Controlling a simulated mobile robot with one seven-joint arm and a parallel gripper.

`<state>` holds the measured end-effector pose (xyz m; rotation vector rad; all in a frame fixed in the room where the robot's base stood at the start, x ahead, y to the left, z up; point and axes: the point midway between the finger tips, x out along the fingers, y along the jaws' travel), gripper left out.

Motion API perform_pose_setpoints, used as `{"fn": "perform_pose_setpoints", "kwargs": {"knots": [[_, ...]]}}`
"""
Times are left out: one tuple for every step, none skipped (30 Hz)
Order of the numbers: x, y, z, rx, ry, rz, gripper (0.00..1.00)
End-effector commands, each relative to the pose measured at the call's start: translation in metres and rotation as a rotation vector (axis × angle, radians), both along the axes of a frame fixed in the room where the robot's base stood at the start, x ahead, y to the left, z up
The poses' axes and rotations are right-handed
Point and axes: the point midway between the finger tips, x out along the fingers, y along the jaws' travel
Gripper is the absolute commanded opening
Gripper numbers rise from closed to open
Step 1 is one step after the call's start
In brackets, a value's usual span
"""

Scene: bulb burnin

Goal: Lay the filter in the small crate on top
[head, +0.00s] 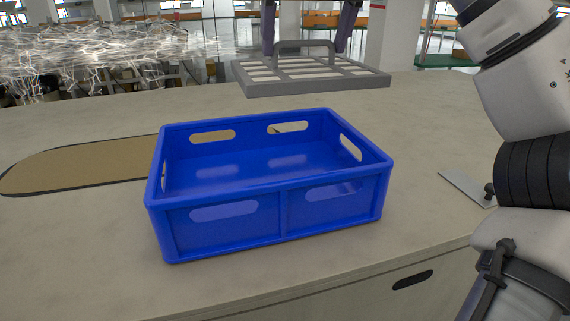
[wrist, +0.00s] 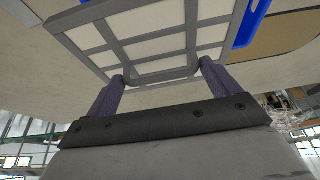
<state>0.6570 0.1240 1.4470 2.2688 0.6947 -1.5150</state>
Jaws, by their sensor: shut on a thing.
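The small blue crate (head: 335,210) stands upright on the pale table, with slots in its walls; the part of its inside that shows is empty. The filter (head: 320,87) is a flat grey grid frame with pale panels and a grey handle on top. It is held about level, above and behind the crate's far rim in the head view. My gripper (head: 306,47) is shut on the filter's handle from above. In the wrist view my gripper (wrist: 161,72) has its two dark fingers at the handle's ends. The filter (wrist: 190,25) there partly hides the blue crate (wrist: 251,24).
A tan oval inset with a dark edge (head: 80,166) lies left of the crate. A thin metal plate (head: 466,187) lies on the table at right, near my arm. A bright wire tangle (head: 80,55) fills the back left. Table around the crate is mostly clear.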

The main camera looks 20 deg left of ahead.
Motion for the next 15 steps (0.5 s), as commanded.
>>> {"fn": "perform_pose_setpoints", "kwargs": {"knots": [[0.000,0.000,-0.020,0.000,0.000,0.001,0.50],[0.000,0.000,-0.027,0.000,0.000,0.001,0.50],[0.001,0.000,-0.031,-0.001,0.003,0.005,0.50],[0.001,0.000,-0.038,0.001,0.004,0.006,0.50],[0.000,0.000,-0.045,0.001,0.003,0.006,0.50],[0.001,0.000,-0.054,0.002,0.004,0.005,0.50],[0.000,0.000,-0.061,0.000,0.004,0.005,0.50],[0.000,0.000,-0.069,0.001,0.003,0.005,0.50],[0.000,0.000,-0.078,0.002,0.003,0.006,0.50],[0.000,0.000,-0.085,0.001,0.003,0.006,0.50],[0.000,0.000,-0.092,0.001,0.003,0.004,0.50],[0.000,0.000,-0.101,0.002,0.002,0.004,0.50],[0.000,0.000,-0.107,0.002,0.003,0.005,0.50],[0.000,0.000,-0.114,0.002,0.002,0.003,0.50],[0.000,0.000,-0.121,0.002,0.002,0.003,0.50]]}}
